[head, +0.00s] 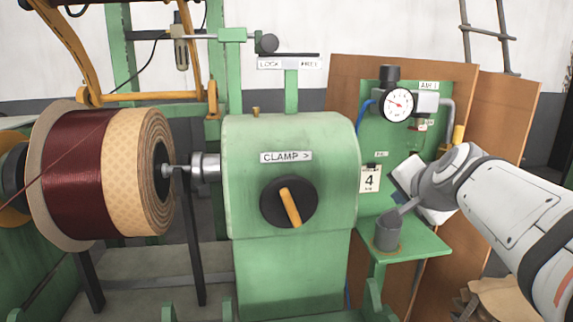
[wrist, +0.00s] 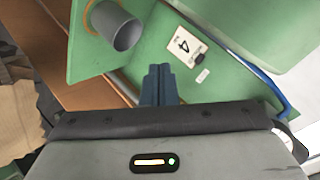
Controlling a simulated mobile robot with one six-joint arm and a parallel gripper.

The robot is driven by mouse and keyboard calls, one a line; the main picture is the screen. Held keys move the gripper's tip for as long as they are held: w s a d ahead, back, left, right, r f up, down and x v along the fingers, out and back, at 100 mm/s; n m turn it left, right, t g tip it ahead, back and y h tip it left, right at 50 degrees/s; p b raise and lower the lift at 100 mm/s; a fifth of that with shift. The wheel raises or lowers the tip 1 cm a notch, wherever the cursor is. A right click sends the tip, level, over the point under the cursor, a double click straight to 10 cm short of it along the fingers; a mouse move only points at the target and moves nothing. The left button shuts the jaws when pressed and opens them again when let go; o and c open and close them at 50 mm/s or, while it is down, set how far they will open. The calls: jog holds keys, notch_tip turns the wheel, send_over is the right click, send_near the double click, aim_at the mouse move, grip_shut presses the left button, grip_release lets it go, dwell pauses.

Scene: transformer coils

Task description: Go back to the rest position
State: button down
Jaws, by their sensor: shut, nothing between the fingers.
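My gripper (wrist: 158,84) is shut and empty in the wrist view, its two dark fingers together. Behind the fingers are the green panel and its small shelf. In the head view my arm reaches in from the right, and its end is above the grey cup (head: 388,233) on the green shelf (head: 425,246). The fingers are hard to make out there. The cup also shows in the wrist view (wrist: 126,36), to the left of the fingertips and apart from them.
A green clamp housing (head: 290,160) with an orange-marked knob (head: 289,203) stands left of my arm. A wound coil (head: 95,175) is at the far left. A pressure gauge (head: 398,104) and a card reading 4 (head: 370,180) are on the green panel. Brown boards (head: 500,120) stand behind.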

jog(key=s+a+f+n+g+p, duration=0.3)
jog(key=s+n+g+p, duration=0.1)
jog(key=s, duration=0.5)
jog(key=s+a+f+n+g+p, duration=0.2)
jog(key=s+a+n+g+p, duration=0.2)
jog(key=s+p, duration=0.5)
jog(key=n, duration=0.2)
jog(key=shift+s+a+f+n+g, duration=0.15)
jog(key=shift+s+f+n+g, duration=0.15)
jog(key=shift+s+f+g, duration=0.1)
